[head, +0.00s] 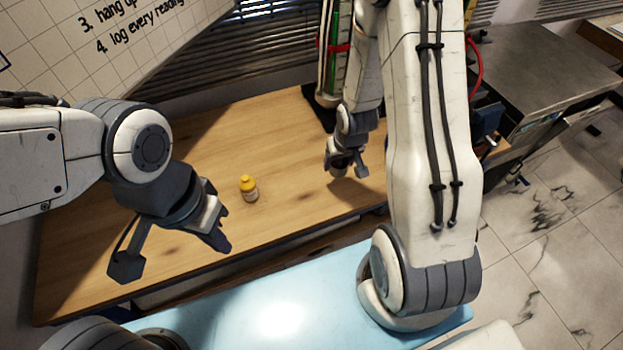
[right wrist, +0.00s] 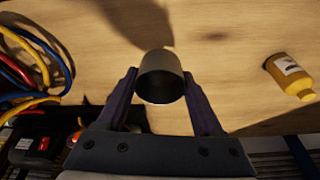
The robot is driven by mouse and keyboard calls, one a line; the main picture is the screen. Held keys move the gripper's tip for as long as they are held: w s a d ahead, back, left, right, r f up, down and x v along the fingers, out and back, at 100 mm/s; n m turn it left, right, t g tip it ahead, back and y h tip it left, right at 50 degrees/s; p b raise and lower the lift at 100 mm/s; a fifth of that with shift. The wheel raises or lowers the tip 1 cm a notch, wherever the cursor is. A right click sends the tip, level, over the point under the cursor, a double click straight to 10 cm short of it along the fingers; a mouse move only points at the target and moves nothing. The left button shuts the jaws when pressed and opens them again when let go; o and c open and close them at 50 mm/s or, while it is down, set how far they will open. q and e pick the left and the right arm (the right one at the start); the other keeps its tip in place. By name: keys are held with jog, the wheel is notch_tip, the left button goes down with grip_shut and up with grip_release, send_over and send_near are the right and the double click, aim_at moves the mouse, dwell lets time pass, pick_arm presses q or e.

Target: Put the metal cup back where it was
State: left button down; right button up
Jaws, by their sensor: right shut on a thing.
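The metal cup (right wrist: 160,62) is grey and sits between the fingers of my right gripper (right wrist: 160,90) in the right wrist view. The gripper is shut on it. The cup's dark round mouth faces toward the wrist camera. In the head view my right gripper (head: 343,168) is over the right part of the wooden table (head: 290,130); I cannot make out the cup clearly there. Whether the cup touches the table I cannot tell. My left gripper (head: 218,225) is over the table's front left part with nothing visible in it; its finger gap is unclear.
A yellow bottle (head: 249,188) stands on the table between my grippers; it also shows in the right wrist view (right wrist: 292,77). Coloured cables (right wrist: 28,72) and a dark tray (right wrist: 45,140) with small items lie at that view's left. The table's left and middle are largely clear.

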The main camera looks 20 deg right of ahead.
jog(key=p, duration=0.2)
send_over(312, 184)
jog(key=s, duration=0.1)
notch_tip(312, 184, down, 4)
jog(key=shift+a, duration=0.15)
notch_tip(312, 184, down, 4)
jog(key=shift+r+p, duration=0.2)
jog(key=shift+p, duration=0.4)
jog(key=shift+f, duration=0.25)
jog(key=shift+f, duration=0.15)
jog(key=o, duration=1.5)
